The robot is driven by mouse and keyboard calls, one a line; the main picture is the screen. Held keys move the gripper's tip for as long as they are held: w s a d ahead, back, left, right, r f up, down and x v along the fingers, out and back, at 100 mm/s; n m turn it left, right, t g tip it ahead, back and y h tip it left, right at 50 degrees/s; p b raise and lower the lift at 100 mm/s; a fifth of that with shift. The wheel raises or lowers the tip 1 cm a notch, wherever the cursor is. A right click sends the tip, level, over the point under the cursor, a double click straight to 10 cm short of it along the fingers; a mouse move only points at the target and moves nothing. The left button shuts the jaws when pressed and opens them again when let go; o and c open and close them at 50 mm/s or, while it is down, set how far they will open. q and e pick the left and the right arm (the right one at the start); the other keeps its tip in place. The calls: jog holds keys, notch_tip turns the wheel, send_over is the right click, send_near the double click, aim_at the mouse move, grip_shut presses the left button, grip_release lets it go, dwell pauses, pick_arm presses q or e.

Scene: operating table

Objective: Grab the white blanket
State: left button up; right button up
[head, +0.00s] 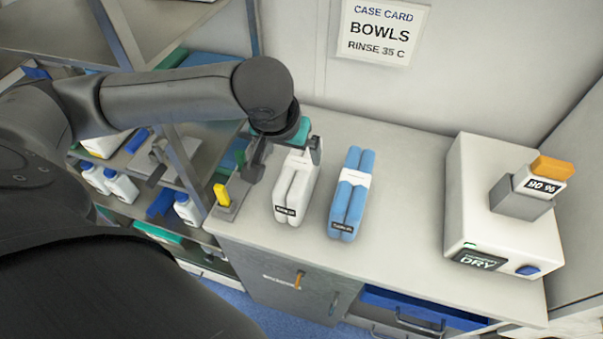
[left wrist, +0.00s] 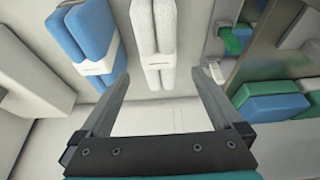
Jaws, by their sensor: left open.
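The white blanket (head: 297,187) is a folded double roll with a dark label on its near end, lying on the counter to the left of a blue one. It also shows in the left wrist view (left wrist: 154,30), between and beyond the fingers. My left gripper (head: 286,160) is open at the far end of the white blanket, with nothing held. In the left wrist view my left gripper (left wrist: 160,95) has its two fingers wide apart, one on each side of the blanket's line. The right gripper is in neither view.
A blue blanket (head: 351,195) lies close to the right of the white one. A white dryer box (head: 492,205) stands farther right on the counter (head: 400,220). Shelves with bottles (head: 122,186) are at the left. An open blue drawer (head: 415,305) is below the counter.

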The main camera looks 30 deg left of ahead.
aim_at(297, 164)
pick_arm(q)
jog(key=x, duration=0.5)
jog(key=shift+w+f+b, duration=0.1)
jog(key=shift+f+b, duration=0.1)
jog(key=shift+b, duration=0.2)
jog(key=shift+x, duration=0.75)
jog(key=b+x, duration=0.1)
jog(key=x, duration=0.3)
jog(key=shift+w+d, duration=0.1)
jog(key=shift+w, duration=0.1)
jog(key=shift+w+f, duration=0.15)
jog(key=shift+f, duration=0.1)
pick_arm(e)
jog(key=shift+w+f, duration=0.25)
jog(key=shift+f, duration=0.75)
pick_arm(q)
jog(key=shift+f+p, duration=0.2)
jog(key=shift+p, duration=0.2)
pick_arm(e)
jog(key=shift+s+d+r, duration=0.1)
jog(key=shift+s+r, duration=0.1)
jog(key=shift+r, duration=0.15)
pick_arm(q)
jog(key=shift+c, duration=0.2)
jog(key=c, duration=1.5)
grip_shut()
